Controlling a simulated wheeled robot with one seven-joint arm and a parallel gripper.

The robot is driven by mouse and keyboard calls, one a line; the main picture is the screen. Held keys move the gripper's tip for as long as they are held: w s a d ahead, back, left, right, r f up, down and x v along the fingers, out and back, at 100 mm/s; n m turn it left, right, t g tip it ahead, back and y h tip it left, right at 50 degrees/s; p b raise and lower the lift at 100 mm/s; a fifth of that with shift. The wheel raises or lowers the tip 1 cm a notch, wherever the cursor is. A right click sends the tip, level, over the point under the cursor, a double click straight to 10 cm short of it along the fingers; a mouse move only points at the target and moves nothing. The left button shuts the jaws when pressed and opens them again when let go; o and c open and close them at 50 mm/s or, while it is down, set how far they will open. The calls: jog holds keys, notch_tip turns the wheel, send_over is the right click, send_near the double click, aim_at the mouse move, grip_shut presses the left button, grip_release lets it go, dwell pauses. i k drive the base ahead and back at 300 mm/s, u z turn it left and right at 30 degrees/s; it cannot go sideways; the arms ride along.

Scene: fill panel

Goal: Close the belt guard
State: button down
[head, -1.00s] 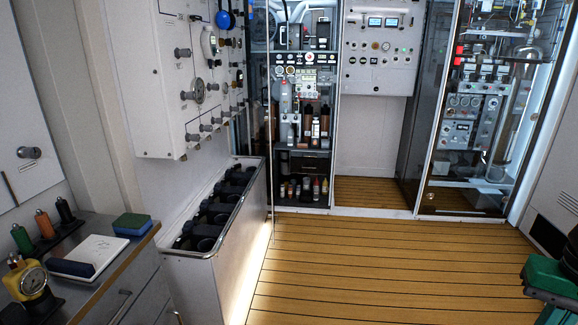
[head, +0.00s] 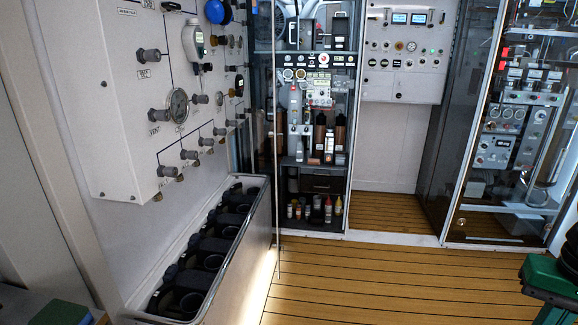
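I cannot make out a belt guard in the head view. My gripper is not in view. Only a green and black part of my own body shows at the lower right edge.
A white fill panel (head: 130,85) with gauges and valves is on the left wall, above an open trough (head: 240,240) of black holders. Glass-fronted cabinets (head: 315,130) (head: 505,140) and a control box (head: 402,50) stand at the back. The slatted wooden floor (head: 390,285) is clear.

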aim_at(291, 23)
jog(key=u, duration=0.15)
jog(key=i, duration=3.05)
jog(key=u, duration=0.15)
